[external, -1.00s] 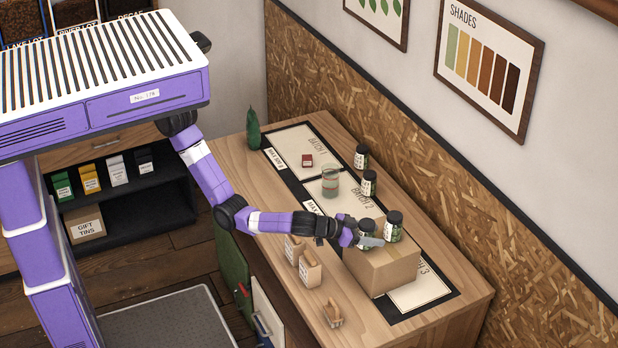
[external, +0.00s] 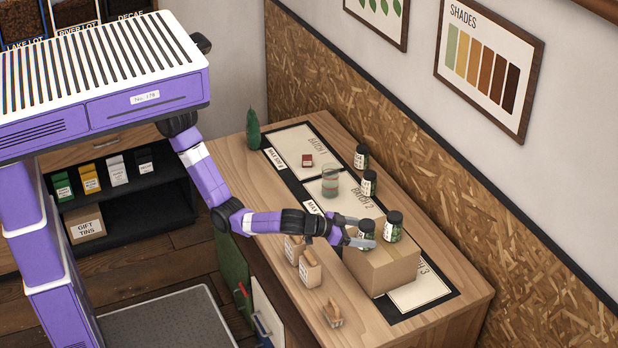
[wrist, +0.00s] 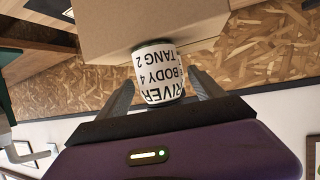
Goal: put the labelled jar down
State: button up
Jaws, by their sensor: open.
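The labelled jar (external: 366,231) has a dark lid and stands upright on top of the cardboard box (external: 392,275). In the upside-down wrist view the jar (wrist: 160,75) shows a white label reading RIVER, BODY 4, TANG 2, and the box (wrist: 120,28) shows with it. My gripper (external: 357,231) is open at the jar from the left side. In the wrist view its fingers (wrist: 162,84) flank the jar with gaps on both sides.
A second dark-lidded jar (external: 393,228) stands on the box close to the right. Two more jars (external: 361,157) (external: 369,184) stand near the wall. A glass jar (external: 330,180) is on the mat. Paper bags (external: 310,268) and a wooden scoop-like piece (external: 333,313) sit along the front edge.

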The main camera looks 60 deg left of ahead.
jog(key=v, duration=0.8)
jog(key=shift+s+b, duration=0.15)
jog(key=shift+b, duration=0.25)
